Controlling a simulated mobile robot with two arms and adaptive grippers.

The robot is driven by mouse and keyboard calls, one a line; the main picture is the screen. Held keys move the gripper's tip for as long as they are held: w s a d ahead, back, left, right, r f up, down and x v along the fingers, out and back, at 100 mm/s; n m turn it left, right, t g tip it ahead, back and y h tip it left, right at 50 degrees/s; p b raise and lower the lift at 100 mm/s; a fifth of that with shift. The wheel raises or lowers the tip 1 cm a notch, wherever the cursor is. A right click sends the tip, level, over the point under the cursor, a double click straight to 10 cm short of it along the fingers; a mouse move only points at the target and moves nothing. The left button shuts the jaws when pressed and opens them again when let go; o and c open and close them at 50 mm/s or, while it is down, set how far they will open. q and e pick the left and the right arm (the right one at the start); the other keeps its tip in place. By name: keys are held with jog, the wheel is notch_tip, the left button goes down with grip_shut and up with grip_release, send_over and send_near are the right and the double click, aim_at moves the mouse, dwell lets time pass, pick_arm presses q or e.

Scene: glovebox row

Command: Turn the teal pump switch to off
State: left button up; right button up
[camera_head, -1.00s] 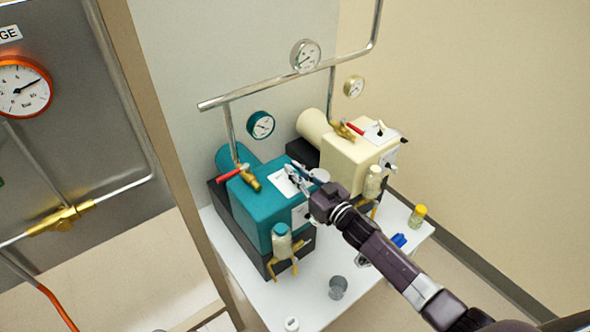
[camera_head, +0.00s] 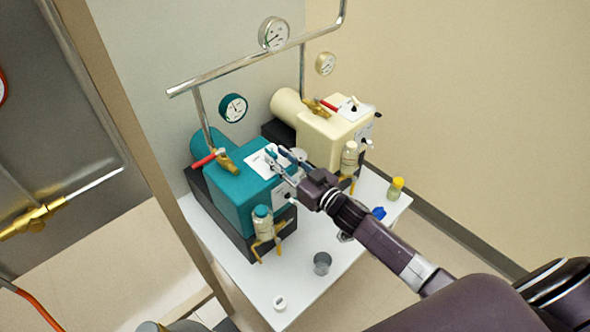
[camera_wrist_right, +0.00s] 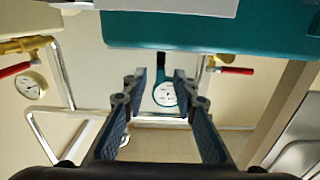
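The teal pump (camera_head: 240,200) stands on the white bench, with a white switch plate (camera_head: 262,163) on its top. My right gripper (camera_head: 277,154) is over this plate, its fingers spread and empty. The fingers cover most of the switch in the head view. In the right wrist view my right gripper (camera_wrist_right: 158,76) is open, and the teal pump (camera_wrist_right: 220,32) shows upside down along the top. A small dark lever (camera_wrist_right: 161,61), apparently the switch, shows between the fingertips, apart from both. Its setting cannot be read. My left gripper is not in view.
A cream pump (camera_head: 325,135) stands just behind to the right. A teal-capped bottle (camera_head: 263,222) is at the teal pump's front. A grey cup (camera_head: 322,263), a white cap (camera_head: 280,302) and a yellow-capped vial (camera_head: 396,188) stand on the bench (camera_head: 245,285). Pipes and a teal gauge (camera_head: 233,107) rise behind.

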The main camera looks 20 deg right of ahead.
jog(key=v, duration=0.8)
jog(key=shift+s, duration=0.15)
